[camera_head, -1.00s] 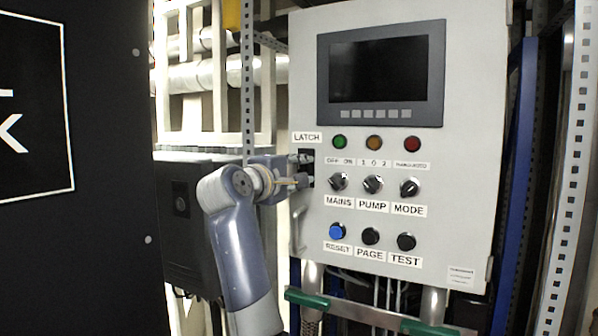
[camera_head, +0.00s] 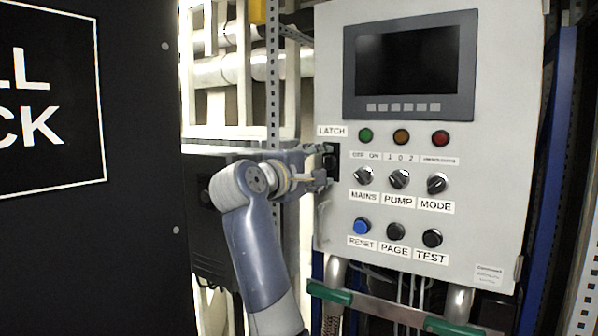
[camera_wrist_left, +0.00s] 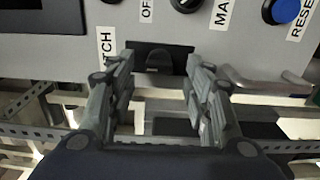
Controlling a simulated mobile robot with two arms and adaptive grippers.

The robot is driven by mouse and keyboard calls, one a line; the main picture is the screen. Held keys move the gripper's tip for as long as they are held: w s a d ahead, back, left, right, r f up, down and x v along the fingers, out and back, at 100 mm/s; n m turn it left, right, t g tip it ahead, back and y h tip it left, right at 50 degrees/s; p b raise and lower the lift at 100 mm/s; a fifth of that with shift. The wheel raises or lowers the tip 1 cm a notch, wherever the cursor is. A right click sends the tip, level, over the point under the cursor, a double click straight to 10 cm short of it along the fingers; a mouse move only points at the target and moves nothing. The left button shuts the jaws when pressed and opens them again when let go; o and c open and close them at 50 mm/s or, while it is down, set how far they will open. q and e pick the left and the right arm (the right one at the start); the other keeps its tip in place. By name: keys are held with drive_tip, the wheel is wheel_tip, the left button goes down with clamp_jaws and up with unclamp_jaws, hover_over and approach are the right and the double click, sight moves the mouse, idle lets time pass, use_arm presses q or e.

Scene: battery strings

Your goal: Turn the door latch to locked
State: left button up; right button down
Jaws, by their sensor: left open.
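The door latch (camera_head: 331,160) is a small black part at the left edge of the grey cabinet door, below the LATCH label (camera_head: 332,131). In the left wrist view the latch (camera_wrist_left: 158,58) is a black plate with a dark knob, lying ahead between the fingers. My left gripper (camera_head: 324,168) is at the latch in the head view. In the left wrist view my left gripper (camera_wrist_left: 160,80) is open, one finger on each side of the latch. I cannot tell whether the fingers touch it. My right gripper is not in view.
The grey cabinet door (camera_head: 480,130) carries a screen (camera_head: 412,62), lamps, knobs and buttons. A door handle (camera_head: 323,225) is just below the latch. A green-ended bar (camera_head: 390,308) crosses below the cabinet. A large black panel (camera_head: 100,240) stands at the left.

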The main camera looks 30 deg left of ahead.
use_arm(q)
drive_tip(key=s, duration=0.9)
drive_tip(key=shift+s+a, duration=0.2)
drive_tip(key=shift+a, duration=0.25)
